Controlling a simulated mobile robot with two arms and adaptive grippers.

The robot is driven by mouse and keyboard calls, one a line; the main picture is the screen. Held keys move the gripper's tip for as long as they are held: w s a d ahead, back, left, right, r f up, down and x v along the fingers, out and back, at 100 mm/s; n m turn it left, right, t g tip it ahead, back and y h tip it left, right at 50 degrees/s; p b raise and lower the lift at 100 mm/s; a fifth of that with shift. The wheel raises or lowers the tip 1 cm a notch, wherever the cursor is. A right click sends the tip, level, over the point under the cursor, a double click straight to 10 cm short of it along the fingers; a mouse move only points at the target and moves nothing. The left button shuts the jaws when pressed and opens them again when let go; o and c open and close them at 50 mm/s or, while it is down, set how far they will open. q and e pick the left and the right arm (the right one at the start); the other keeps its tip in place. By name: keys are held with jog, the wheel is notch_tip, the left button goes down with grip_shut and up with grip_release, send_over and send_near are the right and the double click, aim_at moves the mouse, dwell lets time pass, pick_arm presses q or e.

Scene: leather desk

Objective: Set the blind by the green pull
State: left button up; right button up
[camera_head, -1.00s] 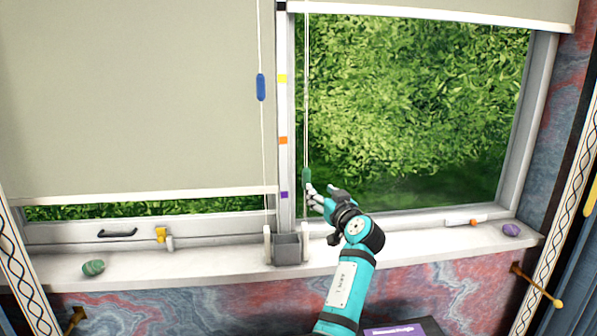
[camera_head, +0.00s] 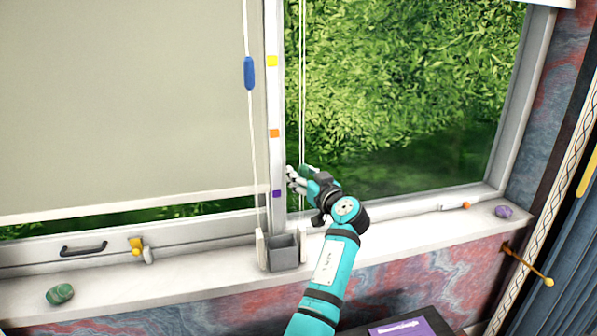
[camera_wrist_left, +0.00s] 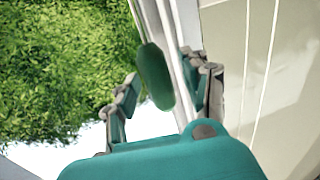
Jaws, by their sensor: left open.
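The green pull (camera_head: 308,170) hangs on a thin cord in front of the right window, between the heights of the orange marker (camera_head: 274,133) and the purple marker (camera_head: 277,194) on the window post. A yellow marker (camera_head: 272,61) is higher up. My left gripper (camera_head: 298,178) is at the pull, partly covering it in the head view. In the left wrist view the green pull (camera_wrist_left: 155,76) shows between the two open fingers, toward their tips. I cannot tell whether either finger touches it. The right blind's edge (camera_head: 552,2) barely shows at the top. My right gripper is out of view.
A blue pull (camera_head: 249,73) hangs on the left blind's cord, left of the post. The left blind (camera_head: 120,100) is nearly down. A grey box (camera_head: 284,252) stands on the sill below. A green stone (camera_head: 60,293) and a purple stone (camera_head: 503,211) lie on the sill.

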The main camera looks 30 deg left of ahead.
pick_arm(q)
jog(key=shift+d, duration=0.15)
jog(key=shift+c, duration=0.9)
grip_shut()
jog(key=shift+w+a+f, duration=0.25)
jog(key=shift+f, duration=0.1)
